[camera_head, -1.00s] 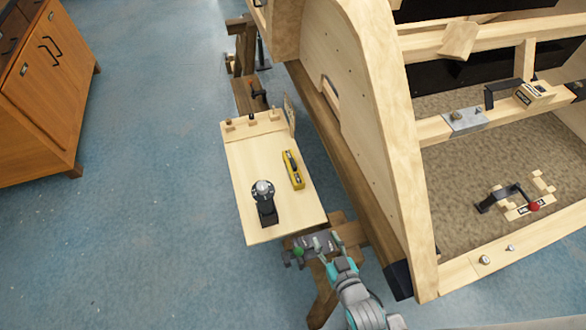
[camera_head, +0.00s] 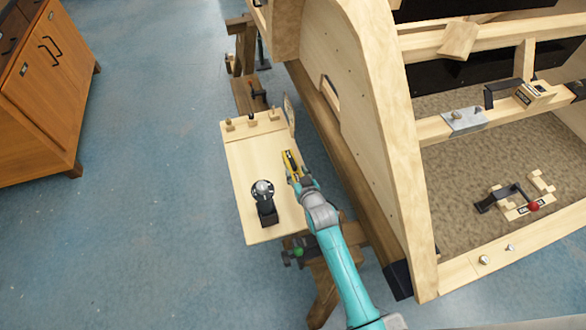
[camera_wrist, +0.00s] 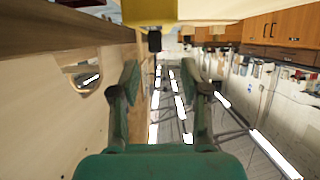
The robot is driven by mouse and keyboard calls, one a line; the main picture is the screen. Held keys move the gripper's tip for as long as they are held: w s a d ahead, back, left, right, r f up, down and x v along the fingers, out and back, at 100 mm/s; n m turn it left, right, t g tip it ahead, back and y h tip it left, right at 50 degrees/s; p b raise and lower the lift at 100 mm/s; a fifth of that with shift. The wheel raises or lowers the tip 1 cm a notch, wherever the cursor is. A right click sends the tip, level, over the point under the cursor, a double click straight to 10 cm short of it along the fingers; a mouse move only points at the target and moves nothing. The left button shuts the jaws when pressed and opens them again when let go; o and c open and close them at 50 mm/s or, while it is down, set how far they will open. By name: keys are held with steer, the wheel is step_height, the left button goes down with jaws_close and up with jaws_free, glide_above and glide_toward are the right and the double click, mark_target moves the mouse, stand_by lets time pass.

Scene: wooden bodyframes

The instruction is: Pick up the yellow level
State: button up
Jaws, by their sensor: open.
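The yellow level (camera_head: 290,160) lies on the pale wooden board in the head view, near its right side. My gripper (camera_head: 298,178) is over the board at the near end of the level and covers part of it. In the wrist view my gripper (camera_wrist: 160,78) has its two fingers apart with nothing between them.
The board (camera_head: 250,160) also bears a black tool with a silver knob (camera_head: 266,205), left of my gripper. A thin upright piece (camera_head: 289,115) stands at the board's far right corner. The large wooden bodyframe (camera_head: 370,140) rises close on the right.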

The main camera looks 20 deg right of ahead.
mark_target(294, 164)
steer(key=shift+d+x, duration=0.15)
steer(key=shift+x, duration=1.6)
steer(key=shift+d+x, duration=0.15)
steer(key=shift+x, duration=1.65)
steer(key=shift+s, duration=0.1)
steer(key=shift+c, duration=0.3)
jaws_close()
